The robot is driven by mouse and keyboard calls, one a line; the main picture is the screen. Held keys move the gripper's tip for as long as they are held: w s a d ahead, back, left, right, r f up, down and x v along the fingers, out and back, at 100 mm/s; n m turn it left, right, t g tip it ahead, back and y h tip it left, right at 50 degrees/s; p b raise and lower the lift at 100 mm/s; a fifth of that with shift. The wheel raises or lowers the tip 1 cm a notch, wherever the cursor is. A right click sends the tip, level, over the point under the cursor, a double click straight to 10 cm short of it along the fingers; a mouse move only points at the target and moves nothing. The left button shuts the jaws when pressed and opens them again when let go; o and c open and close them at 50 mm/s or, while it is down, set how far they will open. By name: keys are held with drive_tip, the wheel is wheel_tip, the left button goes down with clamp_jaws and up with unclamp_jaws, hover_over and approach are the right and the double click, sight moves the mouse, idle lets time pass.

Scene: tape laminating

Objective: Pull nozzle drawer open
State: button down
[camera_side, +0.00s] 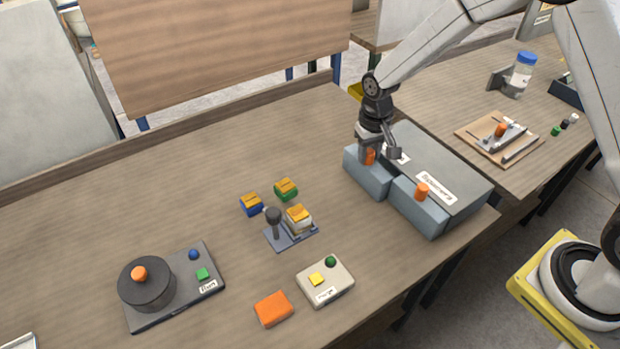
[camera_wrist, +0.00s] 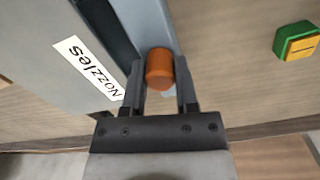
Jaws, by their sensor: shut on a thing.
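The blue-grey cabinet (camera_side: 455,165) stands at the right of the table with two drawers side by side. The nozzle drawer (camera_side: 365,178) is the left one. In the wrist view its front panel (camera_wrist: 151,22) stands apart from the cabinet top, with a dark gap between them beside the "Nozzles" label (camera_wrist: 88,68), so it is partly open. My gripper (camera_side: 378,154) is shut on the drawer's orange knob (camera_side: 370,158). The wrist view shows the knob (camera_wrist: 159,68) between both fingers (camera_wrist: 160,82). The drawer's inside is mostly hidden.
The other drawer (camera_side: 415,210) has its own orange knob (camera_side: 422,191). Left of the drawers stand a small stand (camera_side: 290,235) and coloured blocks, including a green one (camera_side: 286,188). A dark round device (camera_side: 147,286) sits at left. The table just left of the drawers is clear.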

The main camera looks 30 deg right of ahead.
drive_tip(key=a, duration=0.9)
drive_tip(key=shift+a, duration=0.25)
drive_tip(key=shift+w, duration=0.1)
drive_tip(key=shift+c, duration=1.8)
unclamp_jaws()
wheel_tip(320, 180, up, 8)
drive_tip(key=shift+d, duration=0.1)
